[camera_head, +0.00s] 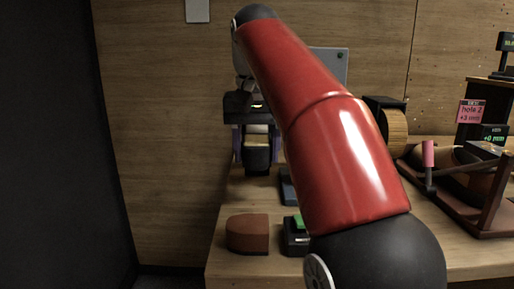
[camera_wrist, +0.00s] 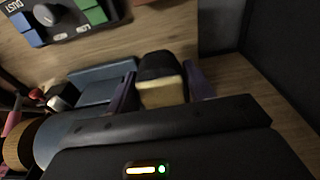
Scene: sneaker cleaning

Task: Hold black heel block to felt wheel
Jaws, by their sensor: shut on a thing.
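My gripper (camera_head: 256,150) hangs over the back left of the bench, its purple fingers shut on the black heel block (camera_head: 257,158). The block is black with a cream layer. In the wrist view the block (camera_wrist: 160,68) sits between the two fingers (camera_wrist: 163,88), its cream face towards the camera. A tan ribbed wheel (camera_head: 397,130), which may be the felt wheel, stands to the right behind my arm and is partly hidden. In the wrist view it shows at the lower left (camera_wrist: 19,146), apart from the block.
A red-brown block (camera_head: 247,233) lies at the bench's front left, beside a control box (camera_head: 296,243) with a green button. A brown rack (camera_head: 470,216) with a pink-handled part stands at the right. A wooden wall closes the back. My red arm hides the bench's middle.

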